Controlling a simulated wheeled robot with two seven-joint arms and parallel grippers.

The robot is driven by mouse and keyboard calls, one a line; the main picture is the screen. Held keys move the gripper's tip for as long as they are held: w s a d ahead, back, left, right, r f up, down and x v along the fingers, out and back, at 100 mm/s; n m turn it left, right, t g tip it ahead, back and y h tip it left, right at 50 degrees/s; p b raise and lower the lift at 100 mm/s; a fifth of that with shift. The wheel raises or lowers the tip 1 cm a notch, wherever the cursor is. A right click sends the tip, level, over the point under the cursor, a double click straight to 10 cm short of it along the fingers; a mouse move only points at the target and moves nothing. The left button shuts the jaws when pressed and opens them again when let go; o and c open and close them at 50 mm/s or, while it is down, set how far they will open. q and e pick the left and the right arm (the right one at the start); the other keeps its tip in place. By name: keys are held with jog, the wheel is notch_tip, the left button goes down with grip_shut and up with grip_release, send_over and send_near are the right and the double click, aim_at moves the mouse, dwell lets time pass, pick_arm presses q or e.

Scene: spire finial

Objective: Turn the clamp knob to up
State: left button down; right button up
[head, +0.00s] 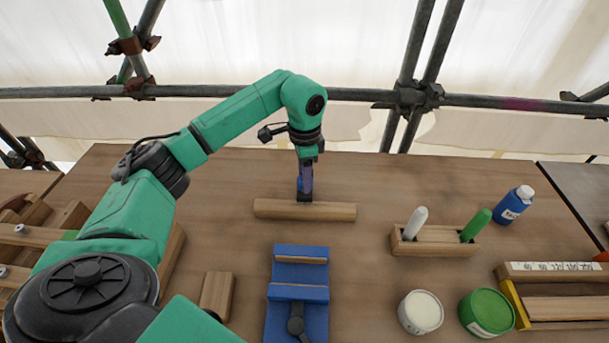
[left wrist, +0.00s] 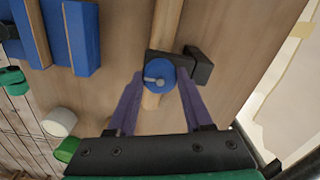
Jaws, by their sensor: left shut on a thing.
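The clamp knob (left wrist: 160,72) is a round blue disc with a small silver pin on its face. It sits over a wooden bar on a black clamp body (left wrist: 202,68) in the left wrist view. The pin points left in that picture. My left gripper (left wrist: 160,84) has its purple fingers on either side of the knob and is shut on it. In the head view, my left gripper (head: 305,194) reaches down to the wooden bar (head: 335,212) and hides most of the knob and clamp. My right gripper is not in view.
A blue vise (head: 298,272) with a black handle lies in front of the bar. To the right stand a wooden holder (head: 430,250) with two markers, a white jar (head: 420,312), a green jar (head: 486,312) and a blue bottle (head: 513,206). Metal poles run behind the table.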

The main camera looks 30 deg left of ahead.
pick_arm(q)
jog(key=c, duration=0.6)
grip_release()
jog(key=shift+w+r, duration=0.15)
jog(key=shift+r, duration=0.05)
jog(key=o, duration=0.3)
jog(key=shift+f, duration=0.15)
notch_tip(320, 180, up, 8)
jog(key=shift+f+b, duration=0.15)
jog(key=shift+b, duration=0.6)
notch_tip(320, 180, up, 7)
jog(key=p, duration=0.2)
